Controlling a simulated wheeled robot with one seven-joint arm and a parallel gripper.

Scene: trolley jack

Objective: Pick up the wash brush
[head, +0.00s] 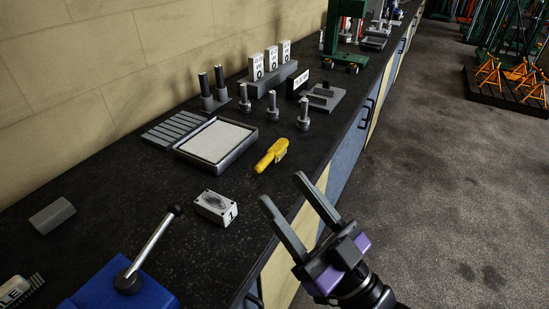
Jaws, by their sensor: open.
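The wash brush looks to be the yellow brush (270,156) lying on the dark bench top, just right of a shallow tray (216,143) with a pale inside. Its bristles are hard to make out at this size. My gripper (283,205) is open and empty. Its two grey fingers point up and left, in front of the bench's front edge, below and to the right of the brush. The gripper is apart from the brush. Nothing hides the brush.
A small numbered grey block (216,207) sits in front of the brush. A blue device with a lever (150,247) is at lower left. Metal posts (303,112) stand behind the brush. A ridged plate (172,129) lies left of the tray. Open floor lies right.

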